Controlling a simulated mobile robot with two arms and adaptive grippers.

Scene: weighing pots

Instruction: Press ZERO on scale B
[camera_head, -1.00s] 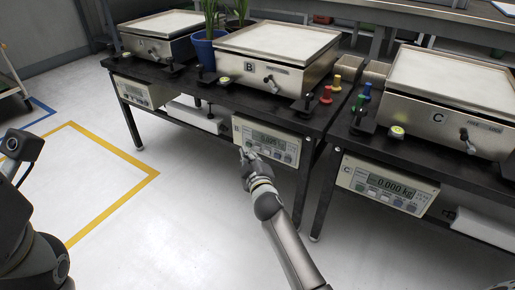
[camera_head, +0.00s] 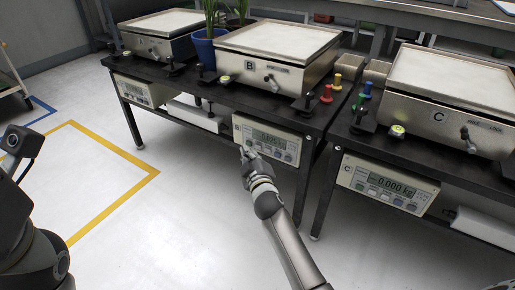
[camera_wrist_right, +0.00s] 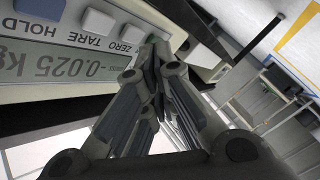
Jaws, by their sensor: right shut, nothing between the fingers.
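Scale B (camera_head: 265,72) stands on the dark table, with an empty plate. Its control panel (camera_head: 292,143) hangs below the table edge. In the right wrist view the panel (camera_wrist_right: 38,93) shows upside down, with a display (camera_wrist_right: 50,66) reading about -0.025 kg. HOLD, TARE and ZERO labels run along its buttons. My right gripper (camera_head: 243,152) is shut and empty at the panel's left end. In the right wrist view its fingertips (camera_wrist_right: 155,48) are beside the ZERO label (camera_wrist_right: 131,49). They partly hide the button there, and I cannot tell if they touch it.
Scale C (camera_head: 450,90) and its panel (camera_head: 388,186) are to the right, reading 0.000 kg. Another scale (camera_head: 160,38) stands at the left. A blue plant pot (camera_head: 206,48) is between the two left scales. The floor (camera_head: 170,225) in front is clear.

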